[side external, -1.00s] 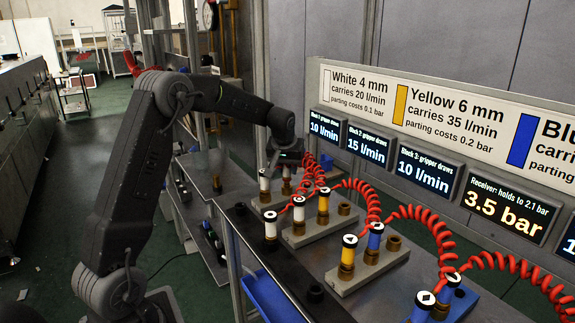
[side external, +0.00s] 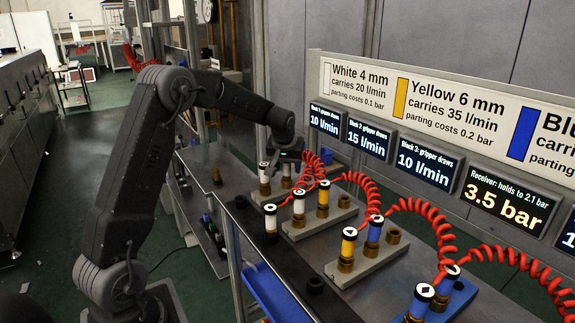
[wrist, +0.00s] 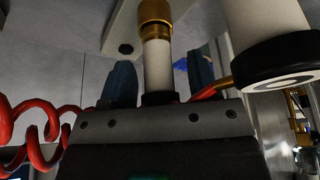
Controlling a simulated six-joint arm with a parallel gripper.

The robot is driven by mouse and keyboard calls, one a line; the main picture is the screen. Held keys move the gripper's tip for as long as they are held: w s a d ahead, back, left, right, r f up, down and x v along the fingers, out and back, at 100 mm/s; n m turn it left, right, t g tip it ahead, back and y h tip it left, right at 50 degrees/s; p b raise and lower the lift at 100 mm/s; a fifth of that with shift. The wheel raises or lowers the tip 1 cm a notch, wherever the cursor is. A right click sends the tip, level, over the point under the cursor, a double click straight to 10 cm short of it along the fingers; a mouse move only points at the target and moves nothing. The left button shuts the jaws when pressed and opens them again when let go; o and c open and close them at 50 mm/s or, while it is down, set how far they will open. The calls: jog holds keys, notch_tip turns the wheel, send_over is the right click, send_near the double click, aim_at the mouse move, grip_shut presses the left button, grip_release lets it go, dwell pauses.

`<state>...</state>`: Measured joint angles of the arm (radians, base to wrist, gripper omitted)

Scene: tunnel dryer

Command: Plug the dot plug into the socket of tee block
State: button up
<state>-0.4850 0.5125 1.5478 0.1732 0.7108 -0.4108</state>
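My gripper (side external: 287,156) points down at the farthest block in the side view. In the wrist view its two dark fingers (wrist: 160,82) stand either side of a slim white plug (wrist: 157,66), with a gap on each side. That plug sits in a brass socket (wrist: 155,14). A second white plug (wrist: 265,25) is close by, its black cap bearing a round white mark; this may be the dot plug. The side view shows a white plug (side external: 264,174) beside my gripper. The cap marks there are too small to read, and I cannot tell which block is the tee block.
Several blocks hold white, yellow and blue plugs with coiled red hoses (side external: 365,190) arching between them. A white plug (side external: 270,222) stands at the dark rail. Empty brass sockets show on the second block (side external: 344,201) and third block (side external: 393,237). A blue bin (side external: 275,297) hangs at the front.

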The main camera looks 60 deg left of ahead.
jog(key=shift+o, duration=0.3)
jog(key=v, duration=1.4)
